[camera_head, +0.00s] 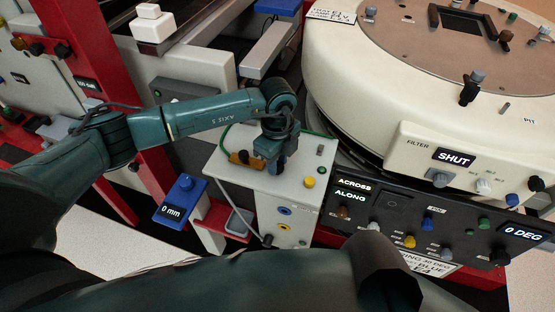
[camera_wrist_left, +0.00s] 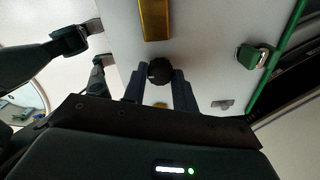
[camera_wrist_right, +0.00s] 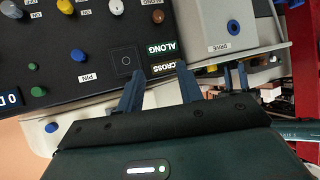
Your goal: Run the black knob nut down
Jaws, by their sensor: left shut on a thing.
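The black knob nut (camera_wrist_left: 160,71) shows in the left wrist view, standing on the pale top of a box, with a yellow bar near it. My left gripper (camera_wrist_left: 158,84) is shut on it, with one finger on each side. In the head view my left gripper (camera_head: 277,168) points down onto the box top (camera_head: 222,158) and mostly hides the nut. My right gripper (camera_wrist_right: 160,88) shows in the right wrist view, open and empty, in front of a dark control panel.
A yellow knob (camera_head: 309,182) stands on the box top beside my left gripper. The yellow bar (camera_wrist_left: 155,20) and a green cable (camera_wrist_left: 276,60) lie close by. A large cream drum (camera_head: 400,85) and the dark panel (camera_head: 385,208) bound the right side.

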